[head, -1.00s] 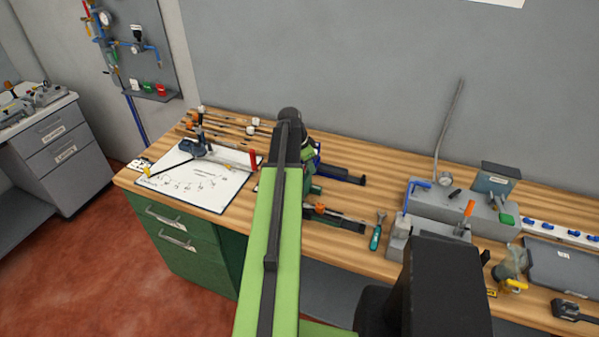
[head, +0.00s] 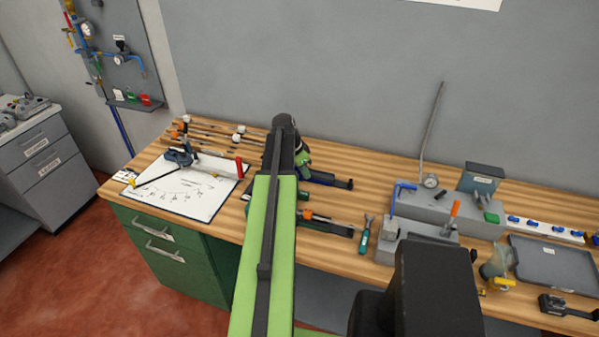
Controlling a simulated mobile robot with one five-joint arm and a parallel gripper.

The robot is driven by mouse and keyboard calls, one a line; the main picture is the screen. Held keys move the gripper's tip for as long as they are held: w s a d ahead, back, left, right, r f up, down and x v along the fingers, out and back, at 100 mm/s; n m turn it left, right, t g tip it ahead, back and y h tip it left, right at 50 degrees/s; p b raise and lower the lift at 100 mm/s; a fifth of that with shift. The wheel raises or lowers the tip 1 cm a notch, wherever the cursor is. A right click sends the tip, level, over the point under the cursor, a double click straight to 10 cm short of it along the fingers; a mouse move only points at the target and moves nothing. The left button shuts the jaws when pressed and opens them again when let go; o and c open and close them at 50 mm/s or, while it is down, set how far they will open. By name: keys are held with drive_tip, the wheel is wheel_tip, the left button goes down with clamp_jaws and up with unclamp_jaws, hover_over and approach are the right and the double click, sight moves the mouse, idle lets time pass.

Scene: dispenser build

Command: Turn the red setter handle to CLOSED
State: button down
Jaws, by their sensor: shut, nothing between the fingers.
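Several red or orange-red parts are in the head view, and I cannot tell which is the setter handle. A small upright red handle (head: 238,167) stands at the right edge of the white drawing sheet (head: 172,205). An orange-red lever (head: 454,212) tilts up from the grey block (head: 415,241) on the right of the bench. No CLOSED marking is readable. My arm reaches over the bench between these two, with its dark joint near the back. My gripper is hidden behind my own arm, so its fingers do not show.
The wooden bench (head: 350,156) runs along the grey wall. Black tools and a teal-handled tool (head: 364,238) lie right of my arm. A grey fixture (head: 445,207) with a gauge and a grey tray (head: 553,266) stand further right. A wall panel (head: 118,45) carries pipes and valves.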

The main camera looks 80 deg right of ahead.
drive_tip(key=d+p+v, duration=0.2)
drive_tip(key=p+v, duration=0.7)
drive_tip(key=shift+r, duration=0.45)
drive_tip(key=shift+d, duration=0.15)
